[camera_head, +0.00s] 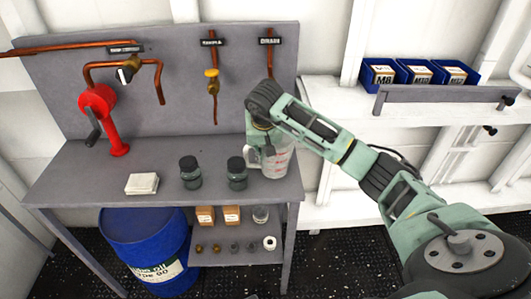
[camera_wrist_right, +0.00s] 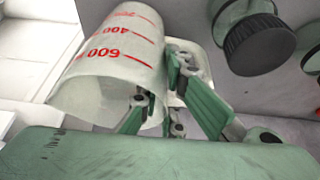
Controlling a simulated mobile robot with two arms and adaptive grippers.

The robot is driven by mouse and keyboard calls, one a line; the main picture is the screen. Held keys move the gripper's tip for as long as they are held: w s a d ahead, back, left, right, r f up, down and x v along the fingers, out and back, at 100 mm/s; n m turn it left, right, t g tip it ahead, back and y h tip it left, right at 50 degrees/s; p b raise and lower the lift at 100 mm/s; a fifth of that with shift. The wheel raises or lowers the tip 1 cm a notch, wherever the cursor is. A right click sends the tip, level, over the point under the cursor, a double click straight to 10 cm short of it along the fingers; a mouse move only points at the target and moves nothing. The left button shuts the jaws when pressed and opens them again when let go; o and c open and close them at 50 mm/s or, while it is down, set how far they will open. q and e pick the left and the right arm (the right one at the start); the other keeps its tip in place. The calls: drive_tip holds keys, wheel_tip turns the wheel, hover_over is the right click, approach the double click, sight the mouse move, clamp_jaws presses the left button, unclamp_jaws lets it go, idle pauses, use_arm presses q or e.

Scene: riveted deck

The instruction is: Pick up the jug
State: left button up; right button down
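The jug (camera_head: 278,161) is a translucent white measuring jug with red markings, upright at the right end of the grey workbench. In the right wrist view the jug (camera_wrist_right: 110,62) fills the upper left, its red numbers readable. My right gripper (camera_head: 266,150) is at the jug's left side and hides part of it. In the wrist view the fingers of my right gripper (camera_wrist_right: 160,85) stand apart at the jug's handle side, with a pale part of the handle between and behind them. Firm contact cannot be made out. My left gripper is out of view.
Two dark-lidded jars (camera_head: 190,172) (camera_head: 237,173) and a white block (camera_head: 142,184) stand on the workbench (camera_head: 90,182), left of the jug. Copper pipes and a red hand pump (camera_head: 100,115) are behind. A blue drum (camera_head: 145,240) is underneath. Blue bins (camera_head: 378,75) sit on the right shelf.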

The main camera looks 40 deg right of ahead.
drive_tip(key=shift+r, duration=0.15)
drive_tip(key=shift+r, duration=0.75)
drive_tip(key=s+d+r+b, duration=0.3)
drive_tip(key=s+d+r, duration=0.4)
drive_tip(key=s+r, duration=0.1)
drive_tip(key=shift+s+d+r+b, duration=0.35)
drive_tip(key=shift+r+b, duration=0.05)
drive_tip(key=shift+r, duration=0.2)
idle(0.6)
